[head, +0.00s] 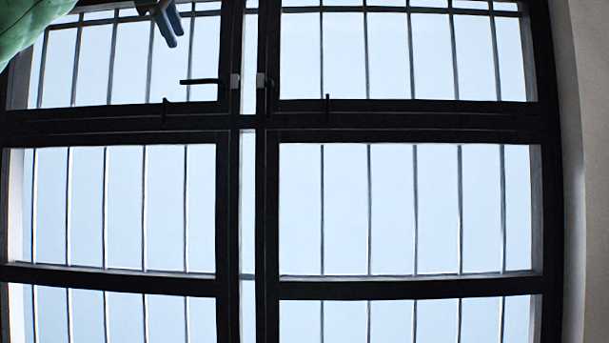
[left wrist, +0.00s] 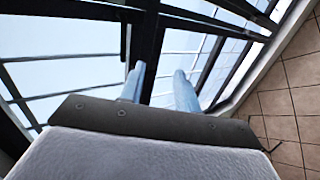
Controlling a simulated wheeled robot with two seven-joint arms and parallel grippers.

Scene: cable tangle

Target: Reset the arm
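My left gripper (head: 174,37) shows at the top left of the head view, in front of the window, with its two blue fingers seen nearly side-on. In the left wrist view the same gripper (left wrist: 160,72) has its fingers well apart, with nothing between them. My right gripper is in neither view. No tangle of cables can be made out clearly. A thin dark line (left wrist: 273,147), possibly a cable, lies over the floor at the right of the left wrist view.
A large window with a dark frame (head: 400,121) and thin vertical bars fills most of the head view. A pale wall (head: 590,150) stands at the right. Tiled floor (left wrist: 292,75) shows at the right of the left wrist view. A green surface (head: 25,25) fills the top-left corner.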

